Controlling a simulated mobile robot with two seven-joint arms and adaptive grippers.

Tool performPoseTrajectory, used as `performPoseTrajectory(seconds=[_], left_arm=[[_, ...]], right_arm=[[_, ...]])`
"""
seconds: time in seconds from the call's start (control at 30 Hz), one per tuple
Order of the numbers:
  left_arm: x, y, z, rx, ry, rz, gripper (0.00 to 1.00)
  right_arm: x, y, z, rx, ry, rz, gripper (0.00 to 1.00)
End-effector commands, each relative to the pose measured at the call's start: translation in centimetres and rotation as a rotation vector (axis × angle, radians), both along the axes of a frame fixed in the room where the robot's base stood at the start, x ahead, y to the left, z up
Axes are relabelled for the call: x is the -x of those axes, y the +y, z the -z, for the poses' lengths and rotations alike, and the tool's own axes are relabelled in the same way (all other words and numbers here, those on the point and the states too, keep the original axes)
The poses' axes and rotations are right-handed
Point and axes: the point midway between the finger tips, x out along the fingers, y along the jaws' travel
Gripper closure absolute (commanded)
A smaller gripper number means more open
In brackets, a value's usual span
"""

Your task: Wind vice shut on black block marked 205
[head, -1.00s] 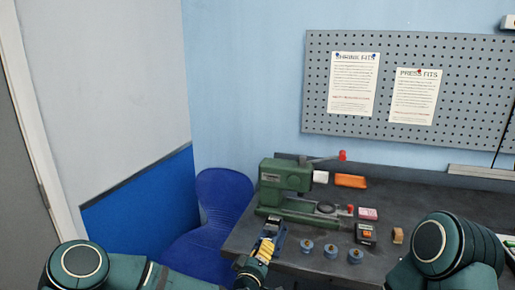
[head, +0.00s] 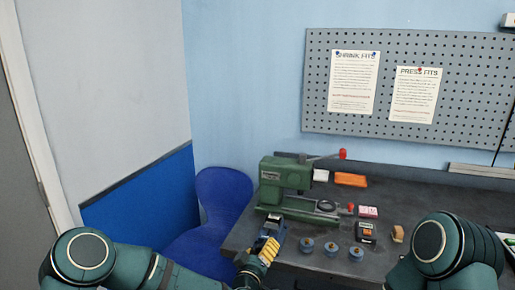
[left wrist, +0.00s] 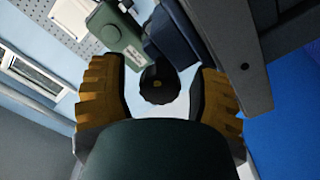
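A small blue vice (head: 273,227) stands at the bench's near left edge, partly covered by my left gripper (head: 266,250). In the left wrist view, the vice's dark blue body (left wrist: 172,38) is beyond the fingers. A round black knob (left wrist: 158,86) with a yellowish centre sits between the two ribbed yellow-brown fingers of my left gripper (left wrist: 160,98). Gaps show on both sides of the knob, so the fingers are open around it. I cannot make out the 205 marking or tell which dark piece is the block. My right gripper is out of view.
A green press (head: 287,190) with red-knobbed levers stands behind the vice. A blue chair (head: 218,210) is left of the bench (head: 300,266).

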Motion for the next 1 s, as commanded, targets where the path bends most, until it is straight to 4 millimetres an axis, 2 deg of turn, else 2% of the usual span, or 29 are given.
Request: performPoseTrajectory(seconds=[0.37, 1.0], left_arm=[[0.4, 0.1, 0.0, 0.0, 0.0, 0.0, 0.38], [4.8, 1.6, 0.0, 0.001, 0.0, 0.0, 0.38]], right_arm=[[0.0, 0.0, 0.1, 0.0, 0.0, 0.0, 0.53], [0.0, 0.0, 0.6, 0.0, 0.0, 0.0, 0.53]])
